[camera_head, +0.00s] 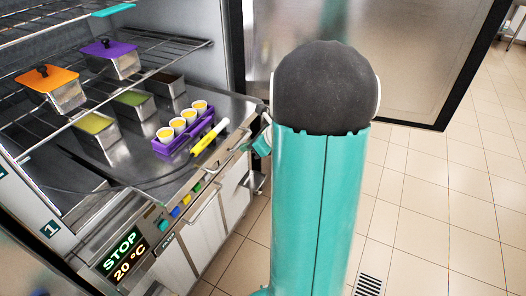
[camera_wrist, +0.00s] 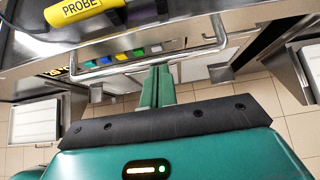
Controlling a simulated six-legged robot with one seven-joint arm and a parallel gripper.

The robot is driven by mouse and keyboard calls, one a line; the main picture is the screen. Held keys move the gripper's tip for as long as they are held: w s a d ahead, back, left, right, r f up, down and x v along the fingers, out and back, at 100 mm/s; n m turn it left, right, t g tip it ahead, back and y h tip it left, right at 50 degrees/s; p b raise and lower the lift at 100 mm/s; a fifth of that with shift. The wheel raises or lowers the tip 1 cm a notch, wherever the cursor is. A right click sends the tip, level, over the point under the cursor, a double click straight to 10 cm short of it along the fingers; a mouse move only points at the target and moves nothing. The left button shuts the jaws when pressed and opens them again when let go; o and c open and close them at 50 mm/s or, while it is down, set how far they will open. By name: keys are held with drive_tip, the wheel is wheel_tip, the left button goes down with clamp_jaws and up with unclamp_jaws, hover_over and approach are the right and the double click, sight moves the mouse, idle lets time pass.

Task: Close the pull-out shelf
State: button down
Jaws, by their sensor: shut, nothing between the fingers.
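The metal shelf (camera_head: 225,103) sticks out of the open freezer cabinet, above the panel with coloured buttons. In the wrist view its front edge (camera_wrist: 35,50) shows at the top, with a bar handle (camera_wrist: 190,52) running across in front of it. My gripper (camera_wrist: 158,68) is shut and empty. Its green fingertips are at the middle of the bar, touching or very near it; I cannot tell which. In the head view my gripper (camera_head: 262,143) is beside the shelf's front right edge, mostly hidden behind my arm.
On the shelf are a purple cup holder (camera_head: 183,133), a yellow probe (camera_head: 209,137) and metal pans (camera_head: 130,104). Lidded pans (camera_head: 60,90) stand on the wire rack above. An open door (camera_head: 420,60) is at the back right. The tiled floor (camera_head: 440,220) at right is clear.

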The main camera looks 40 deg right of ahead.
drive_tip(key=w+a, duration=0.2)
drive_tip(key=w, duration=0.5)
drive_tip(key=w+a, duration=0.3)
drive_tip(key=w, duration=0.4)
drive_tip(key=w+a, duration=0.2)
drive_tip(key=w, duration=0.5)
drive_tip(key=shift+w+a, duration=0.1)
drive_tip(key=shift+a, duration=0.25)
drive_tip(key=shift+w+a, duration=0.15)
drive_tip(key=shift+w, duration=0.45)
drive_tip(key=shift+a+r, duration=0.1)
drive_tip(key=shift+w+a, duration=0.1)
drive_tip(key=shift+w, duration=0.1)
drive_tip(key=shift+s, duration=0.1)
